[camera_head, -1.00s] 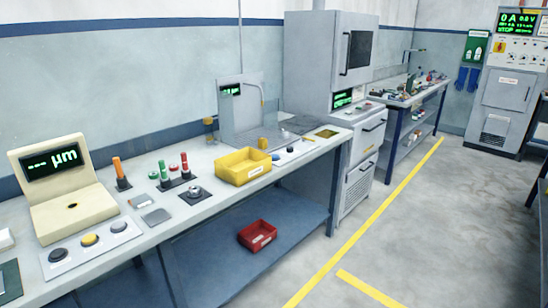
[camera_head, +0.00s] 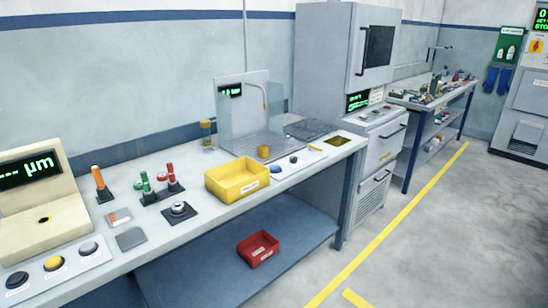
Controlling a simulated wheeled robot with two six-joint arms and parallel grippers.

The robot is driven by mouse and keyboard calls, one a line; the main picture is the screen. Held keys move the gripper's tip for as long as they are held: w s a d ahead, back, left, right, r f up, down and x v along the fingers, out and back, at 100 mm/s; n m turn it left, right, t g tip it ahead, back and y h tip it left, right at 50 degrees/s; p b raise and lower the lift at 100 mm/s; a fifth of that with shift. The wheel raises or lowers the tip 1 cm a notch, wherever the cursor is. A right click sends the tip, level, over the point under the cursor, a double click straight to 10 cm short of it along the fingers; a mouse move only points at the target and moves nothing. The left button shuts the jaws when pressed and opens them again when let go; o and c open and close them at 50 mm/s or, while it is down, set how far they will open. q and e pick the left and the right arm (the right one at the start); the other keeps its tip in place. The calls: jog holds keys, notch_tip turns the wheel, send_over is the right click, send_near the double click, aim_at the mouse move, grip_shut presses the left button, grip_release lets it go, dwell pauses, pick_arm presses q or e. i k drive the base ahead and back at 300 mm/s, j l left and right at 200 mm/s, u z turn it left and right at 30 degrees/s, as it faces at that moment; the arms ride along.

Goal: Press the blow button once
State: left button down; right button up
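A station with a clear shield (camera_head: 234,118) and a thin bent nozzle tube (camera_head: 265,97) stands on the bench against the wall. At its front edge a pale strip carries a blue button (camera_head: 275,169) and a dark button (camera_head: 293,160). Their labels are too small to read, so I cannot tell which is the blow button. A small brass-coloured part (camera_head: 263,151) sits just behind them. Neither of my grippers is in view.
A yellow bin (camera_head: 240,188) stands left of the blue button near the bench edge. A red bin (camera_head: 258,249) is on the lower shelf. The floor at right is clear.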

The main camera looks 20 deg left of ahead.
aim_at(274, 168)
jog(key=i+l+u, duration=0.1)
jog(key=i, duration=0.4)
jog(key=i+l+u, duration=0.15)
jog(key=i, duration=0.35)
jog(key=i+l+u, duration=0.1)
jog(key=i+l, duration=0.3)
jog(key=i+l+u, duration=0.1)
jog(key=i+l, duration=0.2)
jog(key=i, duration=0.25)
